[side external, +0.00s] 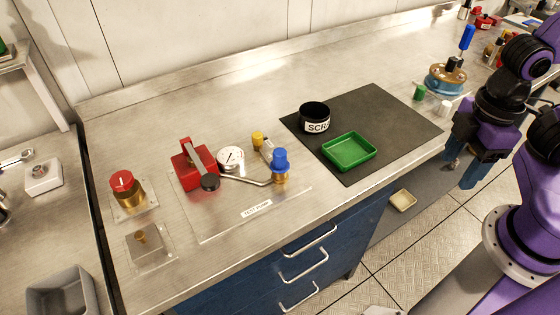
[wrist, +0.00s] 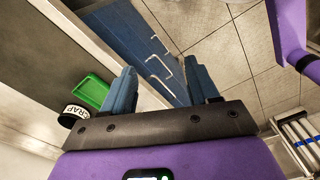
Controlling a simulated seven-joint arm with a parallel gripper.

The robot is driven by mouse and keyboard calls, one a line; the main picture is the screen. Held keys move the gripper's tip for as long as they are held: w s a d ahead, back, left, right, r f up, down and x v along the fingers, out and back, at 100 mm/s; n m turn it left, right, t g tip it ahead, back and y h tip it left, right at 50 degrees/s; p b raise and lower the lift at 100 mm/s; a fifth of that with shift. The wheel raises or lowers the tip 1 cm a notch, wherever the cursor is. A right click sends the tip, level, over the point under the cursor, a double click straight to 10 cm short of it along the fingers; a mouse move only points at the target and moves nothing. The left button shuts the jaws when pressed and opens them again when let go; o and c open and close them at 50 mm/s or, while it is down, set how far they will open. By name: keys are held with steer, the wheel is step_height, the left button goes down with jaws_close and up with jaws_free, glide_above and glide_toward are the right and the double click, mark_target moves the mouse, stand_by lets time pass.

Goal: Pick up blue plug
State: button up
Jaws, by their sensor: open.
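A blue plug (side external: 280,160) stands upright on a brass fitting at the right end of the test pump plate, in the side view. I cannot make it out in the wrist view. My gripper (side external: 463,172) is at the right, beyond the bench's front edge, well apart from the plug. In the wrist view my gripper (wrist: 163,80) has its two blue fingers spread, with nothing between them.
A red pump block (side external: 196,165) with a lever and a gauge (side external: 230,158) stand left of the plug. A green tray (side external: 349,151) and black scrap cup (side external: 314,117) sit on a dark mat (side external: 380,109). A blue-handled tool (side external: 467,38) stands at back right.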

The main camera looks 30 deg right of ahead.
step_height(320, 180, up, 8)
steer(key=n, duration=0.5)
glide_above(280, 151)
step_height(280, 151, down, 12)
steer(key=shift+w+d+r, duration=0.1)
steer(key=shift+r, duration=0.1)
steer(key=shift+f, duration=2.65)
jaws_close()
